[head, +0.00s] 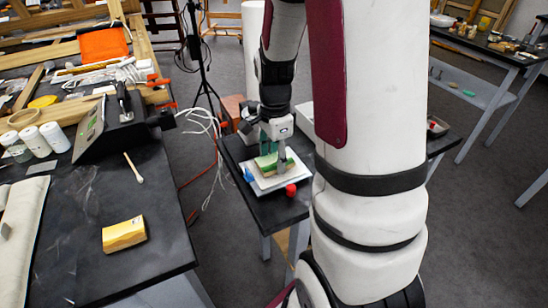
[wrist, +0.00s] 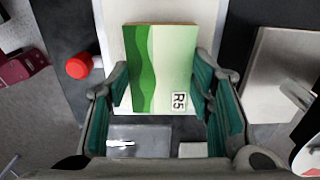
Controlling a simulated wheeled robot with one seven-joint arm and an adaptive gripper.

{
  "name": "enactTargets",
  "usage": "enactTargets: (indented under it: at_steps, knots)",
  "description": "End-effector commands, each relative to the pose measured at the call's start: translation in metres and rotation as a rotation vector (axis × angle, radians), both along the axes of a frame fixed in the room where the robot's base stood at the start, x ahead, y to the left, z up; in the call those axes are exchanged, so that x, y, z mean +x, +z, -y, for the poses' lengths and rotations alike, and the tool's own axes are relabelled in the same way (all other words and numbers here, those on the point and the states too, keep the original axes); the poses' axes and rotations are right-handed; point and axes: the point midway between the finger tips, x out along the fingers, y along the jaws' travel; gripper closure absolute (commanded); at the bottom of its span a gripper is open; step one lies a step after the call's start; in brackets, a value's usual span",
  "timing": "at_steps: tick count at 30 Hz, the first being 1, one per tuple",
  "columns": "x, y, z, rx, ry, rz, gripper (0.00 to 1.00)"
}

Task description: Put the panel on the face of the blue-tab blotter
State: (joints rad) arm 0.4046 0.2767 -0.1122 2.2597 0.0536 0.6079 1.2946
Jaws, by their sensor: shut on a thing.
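The panel (wrist: 172,70), a pale green block face with darker green waves and an "R5" label, sits between the fingers of my gripper (wrist: 160,110) in the wrist view. In the head view my gripper (head: 284,164) is shut on the panel (head: 267,163) over the small black table. A white blotter (head: 262,187) with a blue tab (head: 248,176) at its left corner lies under the panel. The blotter's pale surface (wrist: 112,32) also shows beside the panel in the wrist view. I cannot tell whether the panel touches the blotter.
A red ball-like thing (head: 291,189) is beside the blotter's right corner; it shows at left in the wrist view (wrist: 79,66). A pale board (wrist: 262,75) lies to the right there. The black bench (head: 90,250) at left holds a yellow block (head: 124,234) and a swab (head: 133,168).

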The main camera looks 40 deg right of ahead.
Motion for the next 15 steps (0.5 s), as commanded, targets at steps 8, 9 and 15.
enactTargets:
  at_steps: [8, 9, 15]
  knots:
    - [0.0001, -0.0049, 0.0002, -0.001, 0.0, 0.002, 0.8]
    - [0.0001, -0.0055, 0.0002, -0.001, 0.0, 0.002, 0.8]
    - [0.0, -0.0082, 0.0002, 0.0, 0.0, 0.001, 0.34]
